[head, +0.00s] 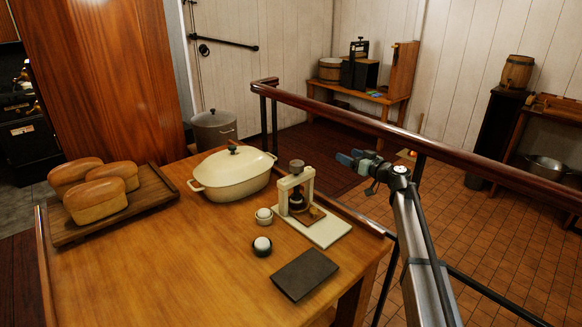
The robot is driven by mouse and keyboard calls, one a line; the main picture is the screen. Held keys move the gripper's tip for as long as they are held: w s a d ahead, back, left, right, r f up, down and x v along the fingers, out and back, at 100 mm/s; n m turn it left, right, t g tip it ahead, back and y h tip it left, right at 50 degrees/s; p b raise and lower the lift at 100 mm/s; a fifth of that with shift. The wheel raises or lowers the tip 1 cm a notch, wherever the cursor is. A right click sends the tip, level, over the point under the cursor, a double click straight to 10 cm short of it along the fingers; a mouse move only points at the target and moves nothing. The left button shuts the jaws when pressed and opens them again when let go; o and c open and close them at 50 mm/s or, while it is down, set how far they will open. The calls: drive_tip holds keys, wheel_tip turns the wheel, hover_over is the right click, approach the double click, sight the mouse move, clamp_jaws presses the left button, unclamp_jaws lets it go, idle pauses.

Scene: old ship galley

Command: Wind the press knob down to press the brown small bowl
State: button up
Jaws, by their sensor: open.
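A small cream press (308,186) stands upright on a pale base board on the wooden table. Its dark brown round press knob (297,166) sits on top of the frame. A small brown piece (296,200) shows inside the frame, under the knob; it may be the brown small bowl, but it is too small to tell. A dark small bowl (262,251) and a cream small bowl (264,220), each with a white round thing in it, stand left of the press. My gripper (347,157) is open and empty, with blue fingers, to the right of the knob and apart from it.
A lidded cream casserole (232,176) stands left of the press. A board (154,200) with loaves lies at the far left. A dark flat slab (303,274) lies in front. A wooden rail (345,118) runs behind and right. The table's front left is clear.

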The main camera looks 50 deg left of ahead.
drive_tip(key=s+a+n+g, duration=0.2)
drive_tip(key=s+n+g, duration=0.3)
drive_tip(key=g, duration=0.3)
drive_tip(key=n+g+h, duration=0.5)
drive_tip(key=n+g, duration=0.1)
approach(291, 166)
drive_tip(key=x, duration=0.6)
drive_tip(key=w+a+f+x, duration=0.1)
drive_tip(key=x, duration=0.3)
drive_tip(key=shift+a, duration=0.1)
drive_tip(key=shift+c, duration=0.2)
drive_tip(key=c, duration=0.9)
drive_tip(key=shift+y, duration=0.3)
